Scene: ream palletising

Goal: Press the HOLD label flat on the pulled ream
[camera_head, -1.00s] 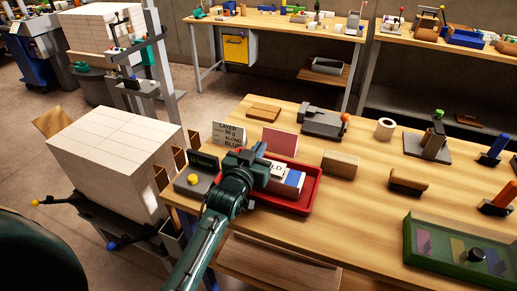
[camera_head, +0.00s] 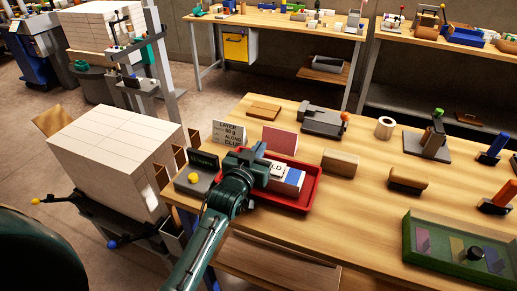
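My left gripper (camera_head: 262,172) reaches in from the bottom left and hangs over the red tray (camera_head: 313,190) on the wooden bench. Its fingers are hidden by its own body, so I cannot tell whether they are open or shut. The ream (camera_head: 291,180), white with a blue part, lies in the red tray beside the gripper. A white HOLD label (camera_head: 277,169), of which "LD" shows, is at the gripper's right side. I cannot tell whether it lies flat on the ream or touches the gripper. My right gripper is not in view.
A grey device with a yellow knob (camera_head: 193,178) stands left of the tray. A lettered card (camera_head: 229,133) and a pink card (camera_head: 280,140) stand behind it. A wooden block (camera_head: 340,163) is to the right. A white ream stack (camera_head: 112,155) stands left of the bench.

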